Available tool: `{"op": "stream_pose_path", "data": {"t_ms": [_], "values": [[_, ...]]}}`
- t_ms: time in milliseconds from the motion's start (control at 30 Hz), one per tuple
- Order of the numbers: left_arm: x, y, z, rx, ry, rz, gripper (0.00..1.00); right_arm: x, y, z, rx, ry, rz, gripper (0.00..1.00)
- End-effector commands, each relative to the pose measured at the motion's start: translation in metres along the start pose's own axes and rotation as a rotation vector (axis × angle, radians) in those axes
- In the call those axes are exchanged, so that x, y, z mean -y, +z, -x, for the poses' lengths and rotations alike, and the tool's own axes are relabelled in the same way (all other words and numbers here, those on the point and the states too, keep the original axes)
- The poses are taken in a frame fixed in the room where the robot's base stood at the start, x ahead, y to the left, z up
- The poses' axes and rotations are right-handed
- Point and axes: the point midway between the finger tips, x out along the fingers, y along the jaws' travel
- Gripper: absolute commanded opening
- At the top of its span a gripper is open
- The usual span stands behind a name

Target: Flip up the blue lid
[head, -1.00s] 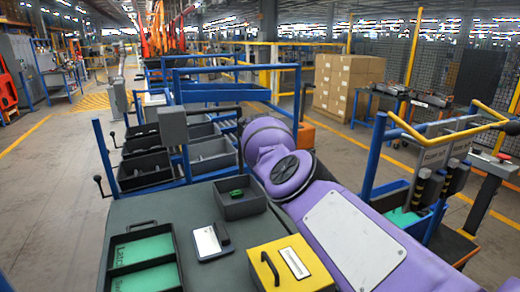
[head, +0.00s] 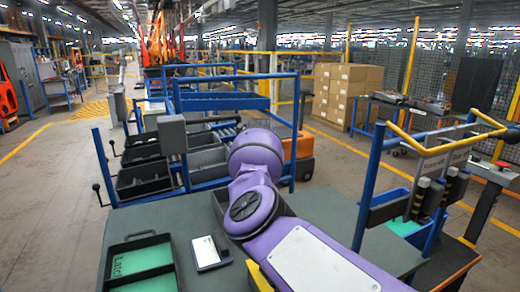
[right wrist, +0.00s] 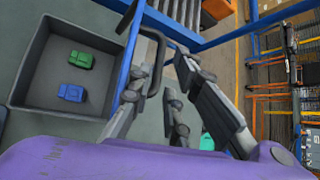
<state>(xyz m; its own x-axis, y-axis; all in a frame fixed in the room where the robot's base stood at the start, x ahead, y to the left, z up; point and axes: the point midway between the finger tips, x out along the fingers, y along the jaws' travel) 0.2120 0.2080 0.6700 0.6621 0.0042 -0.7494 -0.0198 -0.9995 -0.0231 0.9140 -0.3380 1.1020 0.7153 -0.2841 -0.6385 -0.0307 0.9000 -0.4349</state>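In the right wrist view, a narrow blue panel (right wrist: 129,62) with a dark curved handle (right wrist: 158,52) stands beside a grey bin; it looks like the blue lid seen nearly edge-on, but I cannot tell its angle. My right gripper (right wrist: 165,72) is open, its two fingers apart, with the handle close to the fingertips. I cannot tell whether they touch it. In the head view, my purple right arm hides this gripper and the blue lid. My left gripper is not in view.
The grey bin (right wrist: 30,75) holds a green block (right wrist: 80,60) and a blue block (right wrist: 72,92). On the table (head: 150,222), a black tray with a green inside (head: 143,262) and a small white-faced device (head: 206,252) lie left of my arm. A yellow box (head: 257,277) is mostly covered.

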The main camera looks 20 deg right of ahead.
Motion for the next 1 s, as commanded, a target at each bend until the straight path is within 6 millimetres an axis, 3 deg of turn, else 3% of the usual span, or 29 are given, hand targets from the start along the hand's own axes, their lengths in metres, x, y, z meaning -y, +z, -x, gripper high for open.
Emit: {"op": "stream_pose_path", "data": {"t_ms": [500, 700, 1000], "values": [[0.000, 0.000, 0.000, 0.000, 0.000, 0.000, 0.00, 0.000, 0.001, 0.075, 0.002, -0.001, 0.001, 0.17], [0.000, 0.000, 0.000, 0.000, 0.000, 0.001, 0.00, 0.000, 0.001, 0.086, 0.002, 0.000, 0.002, 0.17], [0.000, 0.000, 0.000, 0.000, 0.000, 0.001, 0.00, 0.000, 0.001, 0.086, 0.002, 0.000, 0.002, 0.17]]}}
